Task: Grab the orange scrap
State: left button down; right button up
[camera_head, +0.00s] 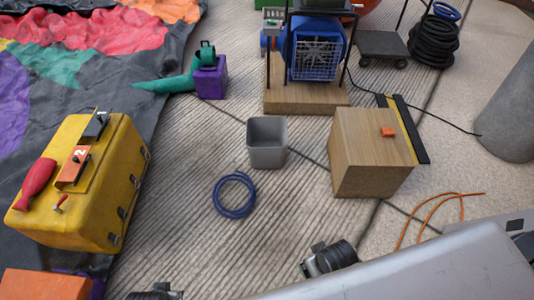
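A small orange scrap (388,132) lies on top of the wooden box (372,160), right of the picture's middle. Dark parts that look like my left gripper (155,294) just show at the bottom edge. Dark and grey parts that look like my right gripper (330,258) show at the bottom, below the wooden box and well apart from the scrap. Their fingers cannot be made out. I see nothing held.
A grey bin (267,143) and a coiled blue hose (235,196) are on the striped floor. A yellow toolbox (75,205) with tools on top stands left. A blue blower (314,50) stands behind. An orange cord (432,214) lies right. Floor around the hose is clear.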

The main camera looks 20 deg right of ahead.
aim_at(386, 132)
jog(key=z, duration=1.5)
jog(key=i, duration=0.1)
